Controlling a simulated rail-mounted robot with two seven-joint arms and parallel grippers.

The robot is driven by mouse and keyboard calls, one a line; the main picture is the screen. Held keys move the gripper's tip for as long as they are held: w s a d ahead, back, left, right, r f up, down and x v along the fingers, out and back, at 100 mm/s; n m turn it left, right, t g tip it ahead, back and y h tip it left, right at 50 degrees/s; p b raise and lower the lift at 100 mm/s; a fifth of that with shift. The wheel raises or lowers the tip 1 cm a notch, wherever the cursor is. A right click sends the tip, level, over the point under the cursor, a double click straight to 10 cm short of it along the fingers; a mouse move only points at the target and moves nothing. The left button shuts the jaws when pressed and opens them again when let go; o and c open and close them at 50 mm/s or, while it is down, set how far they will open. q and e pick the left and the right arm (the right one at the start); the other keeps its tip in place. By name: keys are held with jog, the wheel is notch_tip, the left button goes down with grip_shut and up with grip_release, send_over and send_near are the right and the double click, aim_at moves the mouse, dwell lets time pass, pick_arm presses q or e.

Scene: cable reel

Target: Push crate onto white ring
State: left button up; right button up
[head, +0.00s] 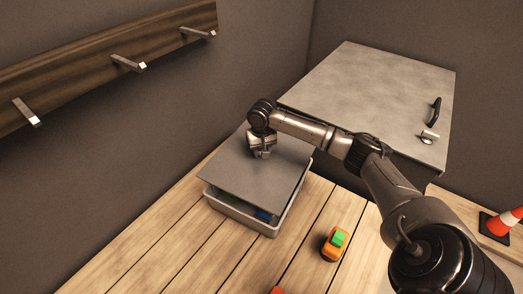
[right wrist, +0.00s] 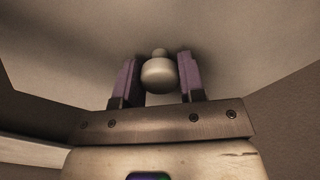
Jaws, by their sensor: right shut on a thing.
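The crate (head: 240,218) is a light grey bin on the wooden floor, with blue and green things showing inside at its front. A flat grey lid (head: 235,178) lies over it, askew, with a gap along the near edge. My right gripper (head: 262,154) is over the lid's far part. In the right wrist view its two purple-padded fingers (right wrist: 158,78) are shut on a pale round knob (right wrist: 159,75). The lid's grey underside or face fills the background there. No white ring shows in either view. My left gripper is not in view.
A grey cabinet (head: 365,85) with a black handle stands behind at the right. An orange and green toy-like object (head: 336,243) lies on the floor right of the crate. A wooden peg rail (head: 95,65) is on the left wall.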

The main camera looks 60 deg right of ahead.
aim_at(261, 163)
jog(key=shift+f, duration=0.8)
jog(key=shift+f, duration=0.65)
jog(key=shift+f, duration=0.65)
jog(key=shift+f, duration=0.7)
jog(key=shift+a+f, duration=0.1)
jog(key=shift+f, duration=0.65)
jog(key=shift+f, duration=0.35)
dwell(0.4)
jog(key=shift+p, duration=0.3)
dwell(0.4)
jog(key=shift+f+p, duration=0.3)
jog(key=shift+f, duration=0.1)
jog(key=shift+f, duration=0.1)
